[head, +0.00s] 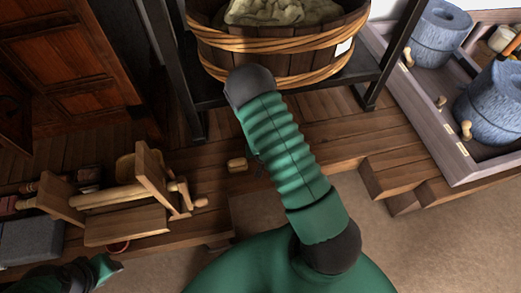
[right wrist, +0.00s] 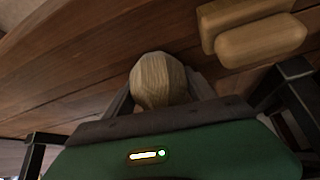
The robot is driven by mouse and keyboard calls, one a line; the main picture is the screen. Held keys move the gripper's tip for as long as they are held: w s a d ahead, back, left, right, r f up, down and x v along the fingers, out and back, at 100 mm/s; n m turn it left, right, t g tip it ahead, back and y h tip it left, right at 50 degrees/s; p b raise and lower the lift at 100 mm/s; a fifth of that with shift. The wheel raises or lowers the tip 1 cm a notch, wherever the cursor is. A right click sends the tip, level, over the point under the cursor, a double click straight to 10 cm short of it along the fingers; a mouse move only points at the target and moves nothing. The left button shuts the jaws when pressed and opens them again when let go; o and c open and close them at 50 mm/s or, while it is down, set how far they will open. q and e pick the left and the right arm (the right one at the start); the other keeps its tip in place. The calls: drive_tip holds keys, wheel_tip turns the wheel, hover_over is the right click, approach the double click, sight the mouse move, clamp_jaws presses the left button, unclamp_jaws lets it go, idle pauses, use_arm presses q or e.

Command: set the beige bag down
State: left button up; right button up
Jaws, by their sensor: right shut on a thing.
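My right gripper (right wrist: 160,95) is shut on a tan, rounded thing (right wrist: 158,78) with a streaked, wood-like surface, seen between dark fingers in the right wrist view. I cannot tell whether this is the beige bag. It is above or near dark planks; contact is unclear. In the head view my green right arm crosses the middle and hides most of this gripper. A beige lumpy heap (head: 285,10), perhaps a bag, lies in the wooden tub (head: 270,50). My left gripper (head: 108,265) seems to show at the lower left, its jaws unclear.
A wooden roller device (head: 125,222) stands left. A dark metal rack (head: 378,75) bears the tub. A grey tray (head: 468,172) with blue-grey querns is right.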

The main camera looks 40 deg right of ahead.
drive_tip(key=shift+d, duration=0.1)
drive_tip(key=o, duration=1.7)
drive_tip(key=shift+r, duration=0.1)
drive_tip(key=s+a+r+n+g+y+p, duration=0.1)
drive_tip(key=s+a+r+n+y+p, duration=0.1)
drive_tip(key=s+a+r, duration=0.3)
drive_tip(key=s+a+r+n+g+y+p, duration=0.1)
drive_tip(key=s+a+r+n, duration=0.4)
drive_tip(key=a+r, duration=0.9)
wheel_tip(320, 180, up, 7)
drive_tip(key=shift+s+a+r+n+g+y+p, duration=0.25)
drive_tip(key=shift+s+y+p, duration=0.2)
drive_tip(key=shift+p, duration=0.35)
